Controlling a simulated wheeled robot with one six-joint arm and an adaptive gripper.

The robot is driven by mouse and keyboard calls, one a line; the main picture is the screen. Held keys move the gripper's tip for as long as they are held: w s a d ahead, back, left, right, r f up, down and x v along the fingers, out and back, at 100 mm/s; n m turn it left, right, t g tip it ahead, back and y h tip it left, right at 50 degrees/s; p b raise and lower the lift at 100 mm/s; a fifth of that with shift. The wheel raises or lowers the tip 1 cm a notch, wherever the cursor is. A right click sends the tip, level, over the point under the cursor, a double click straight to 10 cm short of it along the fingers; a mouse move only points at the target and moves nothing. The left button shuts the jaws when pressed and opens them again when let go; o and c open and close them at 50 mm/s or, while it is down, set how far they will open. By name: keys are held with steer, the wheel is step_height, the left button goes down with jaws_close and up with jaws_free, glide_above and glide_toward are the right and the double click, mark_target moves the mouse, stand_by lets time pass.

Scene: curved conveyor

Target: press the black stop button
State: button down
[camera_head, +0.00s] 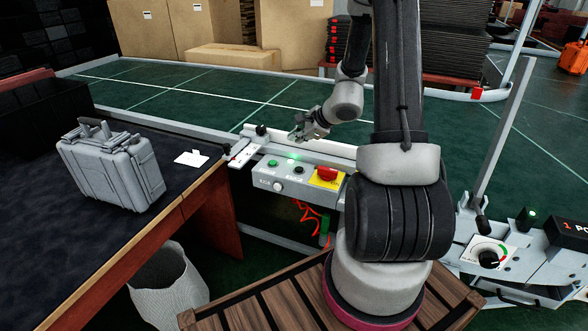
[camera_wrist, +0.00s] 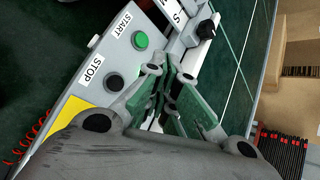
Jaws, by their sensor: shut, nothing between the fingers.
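The grey control box (camera_head: 258,181) stands beside the conveyor. The black stop button (camera_head: 298,169) is on its top face, between the green start button (camera_head: 272,163) and the red mushroom button (camera_head: 327,173) on a yellow plate. In the wrist view the black button (camera_wrist: 115,82) sits beside the STOP label (camera_wrist: 90,70), and the green button (camera_wrist: 141,41) sits beside START. My gripper (camera_head: 296,135) is shut and empty, above the box's far edge. In the wrist view its fingertips (camera_wrist: 170,78) appear right of the black button; their height above the panel is unclear.
A white knob (camera_head: 278,186) is on the box front. The green conveyor (camera_head: 200,88) and its grey rail run behind. A dark table (camera_head: 60,240) with a grey case (camera_head: 112,165) is at left. Orange cables (camera_head: 310,215) hang below the box.

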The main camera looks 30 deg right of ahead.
mark_target(297, 170)
steer(key=shift+f, duration=4.85)
steer(key=shift+f, duration=0.4)
steer(key=shift+r, duration=0.85)
steer(key=shift+r, duration=2.5)
